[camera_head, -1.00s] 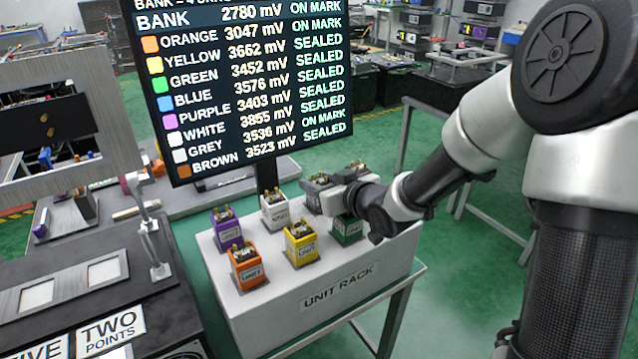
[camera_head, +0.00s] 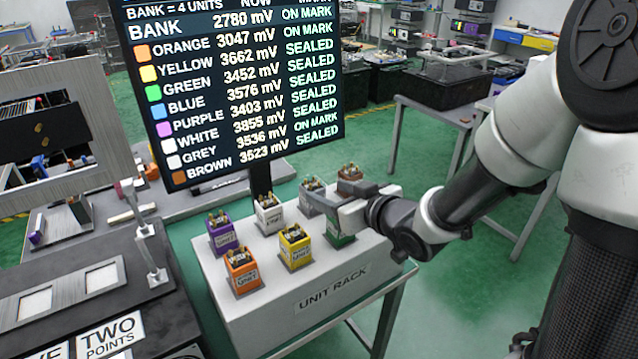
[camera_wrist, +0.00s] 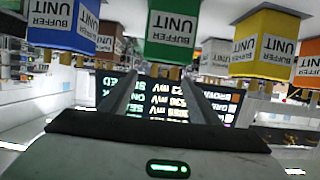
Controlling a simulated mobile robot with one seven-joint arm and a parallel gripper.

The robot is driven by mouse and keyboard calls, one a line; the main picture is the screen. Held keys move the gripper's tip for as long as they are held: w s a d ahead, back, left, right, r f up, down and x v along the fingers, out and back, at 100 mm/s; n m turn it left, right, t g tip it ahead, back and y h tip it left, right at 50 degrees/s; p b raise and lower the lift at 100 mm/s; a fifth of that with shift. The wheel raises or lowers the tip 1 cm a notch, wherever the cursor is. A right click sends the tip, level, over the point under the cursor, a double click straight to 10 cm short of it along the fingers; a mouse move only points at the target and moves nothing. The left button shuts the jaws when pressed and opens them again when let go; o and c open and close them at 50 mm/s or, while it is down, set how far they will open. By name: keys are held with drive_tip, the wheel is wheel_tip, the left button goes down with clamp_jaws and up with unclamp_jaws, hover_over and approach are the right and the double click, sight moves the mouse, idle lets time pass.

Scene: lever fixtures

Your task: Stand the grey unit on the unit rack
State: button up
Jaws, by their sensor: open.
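The grey unit (camera_head: 311,198) appears to stand upright in the back row of the unit rack (camera_head: 262,317), between the white unit (camera_head: 268,214) and the brown unit (camera_head: 349,183). My gripper (camera_head: 350,206) is open and empty, just in front of the grey unit and over the green unit (camera_head: 338,239), which it partly hides. In the wrist view the picture is upside down, and my two fingers (camera_wrist: 163,82) are spread with nothing between them. The green unit (camera_wrist: 180,35) shows close by there.
Purple (camera_head: 223,235), orange (camera_head: 242,271) and yellow (camera_head: 295,248) units stand on the rack. A blue unit (camera_wrist: 63,25) shows in the wrist view. A readings screen (camera_head: 240,90) rises behind the rack. A dark bench (camera_head: 85,270) with a fixture is at left.

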drive_tip(key=shift+p+v, duration=0.3)
drive_tip(key=shift+v, duration=1.45)
drive_tip(key=shift+w+d+r+h, duration=0.1)
drive_tip(key=shift+w+d+h, duration=0.05)
drive_tip(key=shift+d+h, duration=0.15)
drive_tip(key=s+d+r+m+g+h, duration=0.1)
drive_tip(key=s+d+r+h, duration=0.2)
drive_tip(key=d+r+h, duration=0.15)
drive_tip(key=s+d+r+m+h, duration=0.1)
drive_tip(key=s+d+r+h, duration=0.2)
drive_tip(key=d, duration=0.2)
drive_tip(key=s+m+g, duration=0.5)
drive_tip(key=s, duration=1.2)
wheel_tip(320, 180, up, 17)
drive_tip(key=p, duration=1.6)
drive_tip(key=shift+w+d, duration=0.25)
